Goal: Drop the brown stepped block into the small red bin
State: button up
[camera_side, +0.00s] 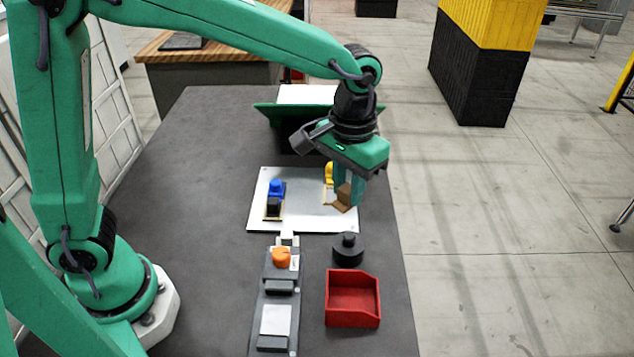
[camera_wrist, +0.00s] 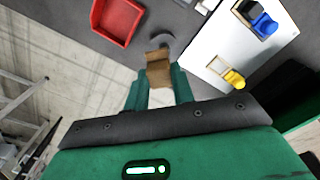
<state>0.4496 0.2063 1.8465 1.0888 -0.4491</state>
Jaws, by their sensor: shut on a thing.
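The brown stepped block (camera_side: 343,198) is between the fingers of my gripper (camera_side: 348,190), which is shut on it. In the side view it is in front of the right part of the white plate, seemingly held above it. The wrist view also shows the brown block (camera_wrist: 158,70) between the green fingertips of my gripper (camera_wrist: 159,85). The small red bin (camera_side: 352,300) stands on the dark table, nearer the side camera than the block. It shows at the upper left of the wrist view (camera_wrist: 117,20). The visible part of its inside looks empty.
A dark round-based piece (camera_side: 348,250) stands between the white plate (camera_side: 300,215) and the bin. A blue piece (camera_side: 276,188) and a yellow piece (camera_side: 329,172) are on the plate. A grey fixture (camera_side: 276,310) with an orange knob (camera_side: 281,256) lies left of the bin.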

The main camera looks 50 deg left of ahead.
jog(key=s+d, duration=0.6)
jog(key=d, duration=0.4)
jog(key=shift+f, duration=0.3)
jog(key=shift+f, duration=0.1)
jog(key=shift+f, duration=2.95)
jog(key=o, duration=1)
jog(key=shift+o, duration=0.2)
